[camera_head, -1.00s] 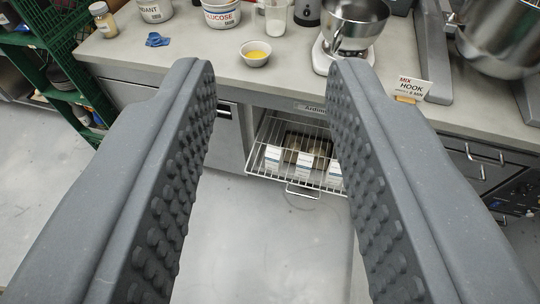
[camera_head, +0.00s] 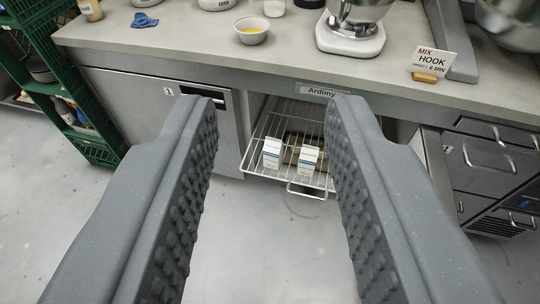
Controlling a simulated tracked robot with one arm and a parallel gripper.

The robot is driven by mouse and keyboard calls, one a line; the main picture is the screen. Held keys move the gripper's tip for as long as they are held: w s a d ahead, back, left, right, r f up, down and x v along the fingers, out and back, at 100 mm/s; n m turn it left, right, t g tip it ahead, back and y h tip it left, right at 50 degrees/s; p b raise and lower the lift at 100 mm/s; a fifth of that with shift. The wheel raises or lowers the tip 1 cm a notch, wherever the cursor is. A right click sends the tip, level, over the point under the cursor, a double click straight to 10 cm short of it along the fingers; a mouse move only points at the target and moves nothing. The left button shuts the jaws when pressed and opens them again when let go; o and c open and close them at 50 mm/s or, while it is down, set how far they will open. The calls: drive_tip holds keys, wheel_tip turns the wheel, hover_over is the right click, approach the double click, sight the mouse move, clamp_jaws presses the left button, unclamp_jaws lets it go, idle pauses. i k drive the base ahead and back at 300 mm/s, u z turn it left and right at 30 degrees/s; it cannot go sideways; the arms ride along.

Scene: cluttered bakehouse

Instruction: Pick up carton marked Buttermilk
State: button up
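Two white cartons with blue lettering stand at the front of a pulled-out wire shelf under the counter, a left carton (camera_head: 271,153) and a right carton (camera_head: 308,158). Their print is too small to read, so I cannot tell which is marked Buttermilk. The wire shelf (camera_head: 252,158) has a handle at its front edge, and darker items sit behind the cartons. My gripper (camera_head: 270,105) is open and empty, its two ridged fingers wide apart. The cartons show between the fingers, some distance ahead; the right finger hides the shelf's right side.
The counter (camera_head: 190,58) overhangs the shelf and carries a bowl of yellow liquid (camera_head: 251,32), a mixer or scale base (camera_head: 350,38) and a "MIX HOOK" card (camera_head: 431,62). A closed cabinet door (camera_head: 150,110) is left, drawers (camera_head: 490,155) right. The floor (camera_head: 240,240) ahead is clear.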

sight(308, 160)
drive_tip(key=u, duration=0.4)
drive_tip(key=i, duration=0.95)
drive_tip(key=z, duration=0.9)
